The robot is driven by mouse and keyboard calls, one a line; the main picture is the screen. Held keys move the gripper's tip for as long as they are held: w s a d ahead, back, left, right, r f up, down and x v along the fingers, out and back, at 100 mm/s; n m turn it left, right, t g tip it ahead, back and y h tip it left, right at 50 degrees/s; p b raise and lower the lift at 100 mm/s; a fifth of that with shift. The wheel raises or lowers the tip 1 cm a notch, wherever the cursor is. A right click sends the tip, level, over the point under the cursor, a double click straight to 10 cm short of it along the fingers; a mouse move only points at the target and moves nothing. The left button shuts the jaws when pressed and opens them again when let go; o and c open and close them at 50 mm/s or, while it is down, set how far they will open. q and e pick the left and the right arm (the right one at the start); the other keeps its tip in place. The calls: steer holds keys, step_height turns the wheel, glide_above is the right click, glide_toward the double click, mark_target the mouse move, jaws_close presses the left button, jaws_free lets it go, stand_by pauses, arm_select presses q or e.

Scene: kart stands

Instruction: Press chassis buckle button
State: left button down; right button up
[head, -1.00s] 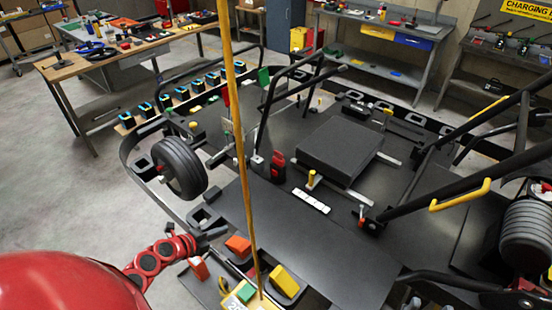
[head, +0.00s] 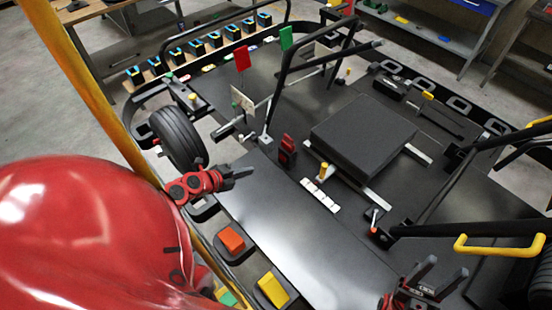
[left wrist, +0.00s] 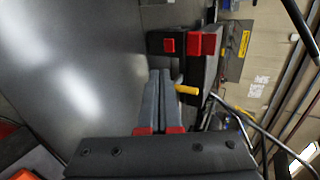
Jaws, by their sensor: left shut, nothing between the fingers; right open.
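The buckle (head: 287,150), red and black, stands upright on the dark chassis floor (head: 262,215), left of the large black box. I cannot make out which red part is its button. In the left wrist view the red and black buckle (left wrist: 202,43) shows ahead of my fingers. My left gripper (head: 248,171) is shut and empty, to the left of the buckle and apart from it. Its closed fingers (left wrist: 162,78) point toward the buckle. My right gripper (head: 445,280) is open and empty at the bottom right, over the floor plate.
The black box (head: 362,138) lies right of the buckle. A yellow-topped pin (head: 323,170) and a white strip (head: 320,195) lie in front. A wheel (head: 176,137) stands at left, black tubes (head: 318,55) rise behind. Orange (head: 231,239) and yellow (head: 273,289) blocks sit front left. A yellow pole (head: 90,85) crosses the left.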

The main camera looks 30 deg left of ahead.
arm_select(q)
steer(key=b, duration=0.5)
glide_toward(283, 156)
steer(key=f, duration=0.1)
steer(key=w+f, duration=0.1)
steer(key=f, duration=0.2)
steer(key=shift+w+d+f, duration=0.2)
steer(key=shift+d+f, duration=0.1)
steer(key=shift+w+d+r, duration=0.1)
steer(key=shift+w+d, duration=0.05)
steer(key=shift+w, duration=0.4)
steer(key=shift+w+d+r, duration=0.1)
steer(key=shift+w+d, duration=0.1)
steer(key=shift+w, duration=0.35)
steer(key=shift+w+d, duration=0.2)
steer(key=shift+w, duration=0.4)
steer(key=shift+w+d, duration=0.25)
steer(key=shift+w, duration=0.2)
steer(key=shift+w+r, duration=0.2)
steer(key=shift+r, duration=0.15)
